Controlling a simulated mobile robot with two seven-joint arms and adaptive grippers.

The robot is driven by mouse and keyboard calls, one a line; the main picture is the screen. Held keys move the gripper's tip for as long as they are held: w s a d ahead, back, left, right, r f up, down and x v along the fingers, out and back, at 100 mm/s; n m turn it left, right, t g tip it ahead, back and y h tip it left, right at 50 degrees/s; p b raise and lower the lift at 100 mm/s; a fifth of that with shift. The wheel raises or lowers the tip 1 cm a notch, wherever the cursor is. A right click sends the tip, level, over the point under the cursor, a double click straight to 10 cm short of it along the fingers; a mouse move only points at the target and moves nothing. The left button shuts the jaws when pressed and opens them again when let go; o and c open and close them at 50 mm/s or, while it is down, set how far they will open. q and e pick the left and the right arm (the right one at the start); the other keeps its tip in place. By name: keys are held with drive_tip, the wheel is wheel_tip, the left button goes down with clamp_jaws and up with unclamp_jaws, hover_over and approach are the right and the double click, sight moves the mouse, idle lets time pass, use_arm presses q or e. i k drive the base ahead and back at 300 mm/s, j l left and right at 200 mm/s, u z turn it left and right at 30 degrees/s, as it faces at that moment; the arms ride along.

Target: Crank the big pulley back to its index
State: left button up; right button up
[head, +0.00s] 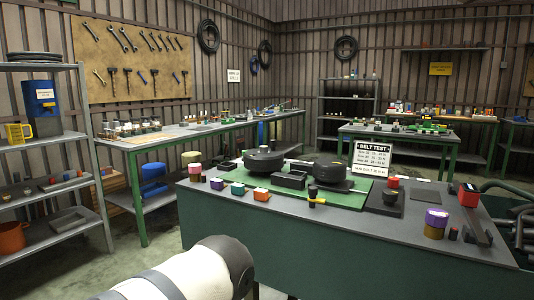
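The big pulley (262,163) looks like a wide dark disc with a raised hub, at the left of a green mat (228,188) on the near bench. A dark bar (289,150) reaches from its top toward the right, possibly the crank. The index mark is too small to make out. A smaller dark pulley (330,173) stands to its right on a dark base. A white link of my arm crosses the bottom of the view. Neither gripper is in view, and nothing of mine is seen touching the pulley.
A "BELT TEST" sign (371,158) stands behind the smaller pulley. A purple-topped jar (436,222) and a red-topped block (468,194) stand at the right. The bench's front strip (330,228) is mostly clear.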

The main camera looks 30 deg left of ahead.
sight(274, 160)
drive_tip(key=i+j+z, duration=0.35)
drive_tip(key=j, duration=1.65)
drive_tip(key=j+z, duration=0.4)
drive_tip(key=j, duration=1.6)
